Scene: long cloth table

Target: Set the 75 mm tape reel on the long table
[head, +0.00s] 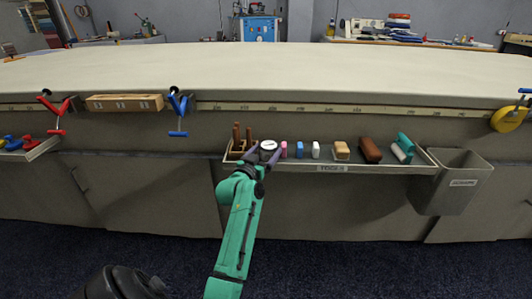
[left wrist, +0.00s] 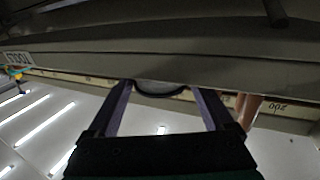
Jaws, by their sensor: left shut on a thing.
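The tape reel (head: 268,145) is a small round piece with a white face and dark rim. It is at the tool tray on the table's front, between the purple fingers of my left gripper (head: 267,153). The gripper is shut on it. In the left wrist view the reel's pale underside and dark rim (left wrist: 160,88) show between the two fingertips. I cannot tell whether the reel still touches the tray. The long table (head: 270,70) has a bare, pale cloth top above and behind the gripper. My right gripper is not in view.
The tool tray (head: 330,168) holds a wooden block with pegs (head: 237,145) left of the reel and several small coloured pieces to the right. A grey bin (head: 450,185) hangs at right. Red (head: 55,110) and blue (head: 178,108) clamps stick out from the table's front edge.

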